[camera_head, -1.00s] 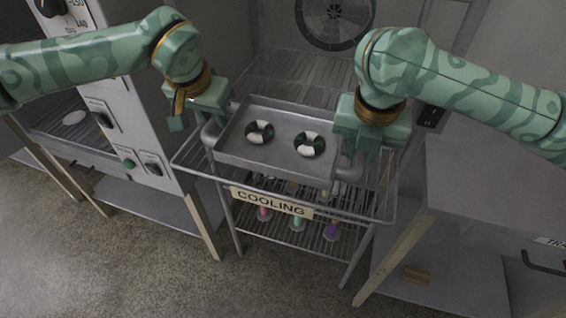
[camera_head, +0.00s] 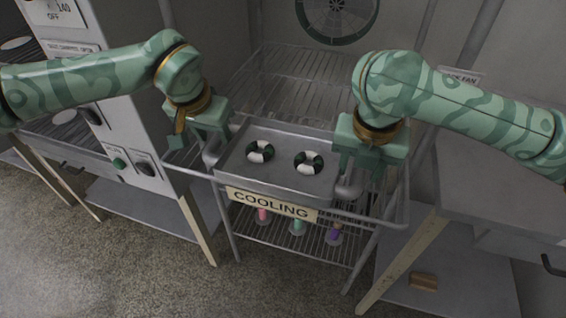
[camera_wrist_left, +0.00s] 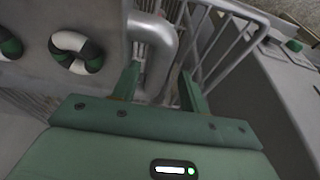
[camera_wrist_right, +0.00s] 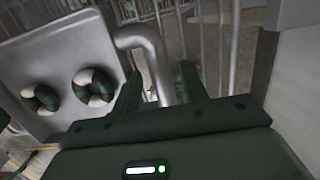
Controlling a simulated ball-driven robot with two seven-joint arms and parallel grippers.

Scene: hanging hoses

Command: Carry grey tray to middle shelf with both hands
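The grey tray (camera_head: 283,178) is at the top level of the wire cooling rack, near its front rail. I cannot tell whether it rests there or hangs just above. Two green-and-white rings (camera_head: 260,151) (camera_head: 308,162) lie on it. My left gripper (camera_head: 203,137) is at the tray's left handle (camera_head: 212,152). In the left wrist view the handle (camera_wrist_left: 158,42) runs between the spread fingers (camera_wrist_left: 158,88). My right gripper (camera_head: 362,160) is at the right handle (camera_head: 347,188). In the right wrist view that handle (camera_wrist_right: 150,48) passes between the spread fingers (camera_wrist_right: 160,90), close to one.
The rack carries a COOLING sign (camera_head: 270,204). Its lower wire shelf (camera_head: 270,236) holds several small coloured items. A control cabinet (camera_head: 130,110) stands left, a grey table (camera_head: 485,175) right. A fan (camera_head: 338,15) is on the back wall. Bare wire shelf (camera_head: 300,85) shows behind the tray.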

